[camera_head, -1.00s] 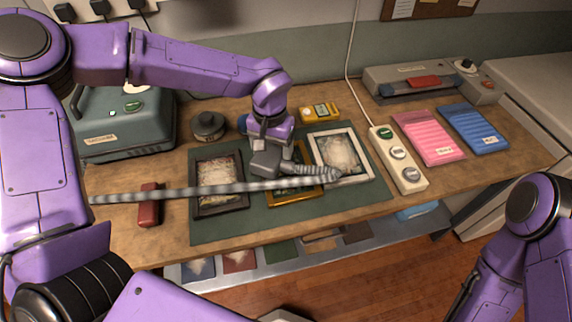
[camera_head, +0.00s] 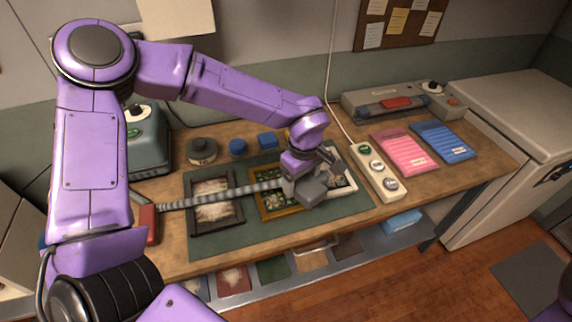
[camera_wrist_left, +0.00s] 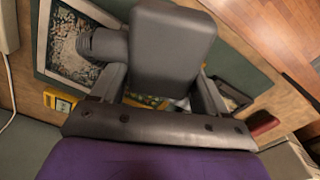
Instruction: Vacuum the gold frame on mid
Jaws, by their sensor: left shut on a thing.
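The gold frame (camera_head: 265,208) lies in the middle of a green mat (camera_head: 245,238), between a dark frame (camera_head: 230,225) and a white frame (camera_head: 347,183). My left gripper (camera_head: 298,176) is shut on the grey vacuum nozzle (camera_head: 308,191), over the gold frame's right part and hiding it. Whether the nozzle touches the frame I cannot tell. The ribbed hose (camera_head: 215,197) crosses the dark frame from the left. In the left wrist view the nozzle (camera_wrist_left: 172,50) covers most of the gold frame (camera_wrist_left: 148,102). My right gripper is out of view.
A red block (camera_head: 149,224) lies left of the mat. A grey canister (camera_head: 201,151) and two blue items (camera_head: 238,147) stand behind it. A button strip (camera_head: 377,168), pink tray (camera_head: 404,151) and blue tray (camera_head: 443,141) lie right. A lower shelf (camera_head: 270,276) holds several panels.

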